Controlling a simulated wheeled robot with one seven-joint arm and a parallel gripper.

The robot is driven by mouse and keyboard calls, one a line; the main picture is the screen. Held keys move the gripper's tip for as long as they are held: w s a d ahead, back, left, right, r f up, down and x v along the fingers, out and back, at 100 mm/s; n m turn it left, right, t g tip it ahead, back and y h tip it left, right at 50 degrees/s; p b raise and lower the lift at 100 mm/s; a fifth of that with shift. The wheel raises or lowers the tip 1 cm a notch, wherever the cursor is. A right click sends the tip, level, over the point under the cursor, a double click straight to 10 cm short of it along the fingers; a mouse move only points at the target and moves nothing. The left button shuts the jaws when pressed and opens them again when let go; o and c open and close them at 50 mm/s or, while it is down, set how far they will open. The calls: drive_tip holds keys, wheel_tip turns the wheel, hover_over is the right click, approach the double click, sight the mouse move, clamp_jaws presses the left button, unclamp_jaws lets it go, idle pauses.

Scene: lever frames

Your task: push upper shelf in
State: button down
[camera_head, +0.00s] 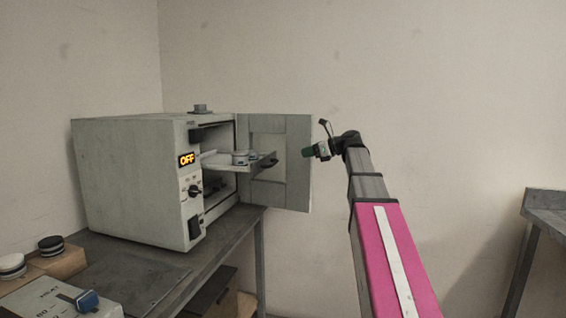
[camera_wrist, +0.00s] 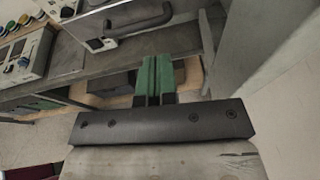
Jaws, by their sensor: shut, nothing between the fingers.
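A grey oven-like cabinet (camera_head: 128,180) stands on a table with its door (camera_head: 297,180) swung wide open. The upper shelf (camera_head: 217,159) sticks out of the opening, with small round white containers (camera_head: 240,157) on it and a dark handle (camera_head: 269,163) on its front. In the wrist view, a shelf front with its dark curved handle (camera_wrist: 140,24) is ahead, beyond my fingertips. My gripper (camera_head: 307,152), with green fingers (camera_wrist: 156,77), is shut and empty. It is to the right of the shelf front, apart from it.
The table (camera_head: 215,262) runs along the left. A control box (camera_head: 62,298) and round-topped parts (camera_head: 50,245) lie at its front left. The open door stands behind the shelf. Another table (camera_head: 545,205) is at the far right, with free room between.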

sight(278, 161)
drive_tip(key=d+f+n+g+y, duration=0.1)
drive_tip(key=d, duration=0.3)
drive_tip(key=x, duration=1.3)
drive_tip(key=shift+s+a, duration=0.2)
drive_tip(key=shift+a, duration=0.25)
drive_tip(key=r+x, duration=0.2)
drive_tip(key=x, duration=0.7)
drive_tip(key=r+x, duration=0.2)
drive_tip(key=x, duration=0.7)
drive_tip(key=w+a+r+x, duration=0.1)
drive_tip(key=r+x, duration=0.1)
drive_tip(key=x, duration=0.8)
drive_tip(key=shift+r, duration=0.15)
drive_tip(key=shift+a, duration=0.15)
